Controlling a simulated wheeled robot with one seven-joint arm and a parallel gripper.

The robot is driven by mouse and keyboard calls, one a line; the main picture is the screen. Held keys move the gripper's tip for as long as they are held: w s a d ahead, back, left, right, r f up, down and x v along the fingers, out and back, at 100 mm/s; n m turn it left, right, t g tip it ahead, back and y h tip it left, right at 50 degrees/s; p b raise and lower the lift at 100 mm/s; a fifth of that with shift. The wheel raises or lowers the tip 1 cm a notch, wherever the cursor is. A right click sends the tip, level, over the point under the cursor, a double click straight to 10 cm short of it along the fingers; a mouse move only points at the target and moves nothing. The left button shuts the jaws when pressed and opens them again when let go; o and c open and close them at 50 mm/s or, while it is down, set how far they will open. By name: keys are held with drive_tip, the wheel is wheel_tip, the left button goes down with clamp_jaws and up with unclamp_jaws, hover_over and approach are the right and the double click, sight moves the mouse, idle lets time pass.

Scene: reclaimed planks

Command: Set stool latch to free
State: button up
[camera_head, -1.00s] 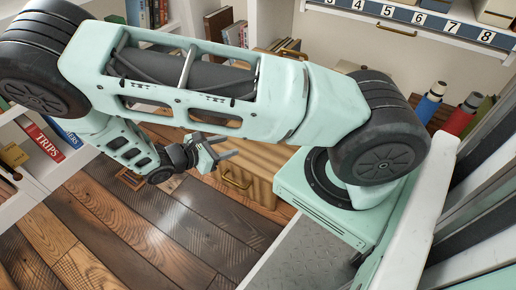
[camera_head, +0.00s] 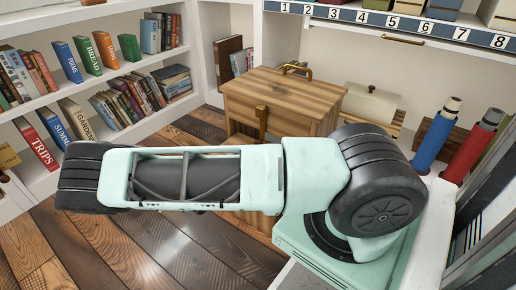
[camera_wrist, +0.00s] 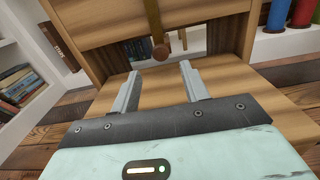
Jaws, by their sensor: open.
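The stool (camera_head: 290,92) is a wooden step stool with a brass handle on top, standing on the plank floor behind my arm. Its brass latch (camera_head: 262,120) is on the side facing me, partly near my arm's upper edge. In the wrist view the latch (camera_wrist: 154,20) is a narrow bar ending in a round brown knob (camera_wrist: 160,52), in front of a gap in the stool. My gripper (camera_wrist: 159,68) is open and empty, its fingertips just below the knob in the picture and apart from it. In the head view my gripper is hidden.
A bookshelf (camera_head: 100,75) stands at the left and back. A pale box (camera_head: 372,100) with a dark knob stands right of the stool. A blue roll (camera_head: 432,138) and a red roll (camera_head: 474,148) stand at the right. Plank floor (camera_head: 150,240) lies open at the lower left.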

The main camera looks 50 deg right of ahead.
sight(260, 127)
drive_tip(key=d+b, duration=0.1)
drive_tip(key=d, duration=0.2)
drive_tip(key=d+b, duration=0.1)
drive_tip(key=d, duration=0.2)
drive_tip(key=d+b, duration=0.1)
drive_tip(key=d, duration=0.2)
drive_tip(key=shift+w+f+b, duration=0.15)
drive_tip(key=shift+w+b, duration=0.15)
drive_tip(key=shift+d, duration=0.35)
clamp_jaws()
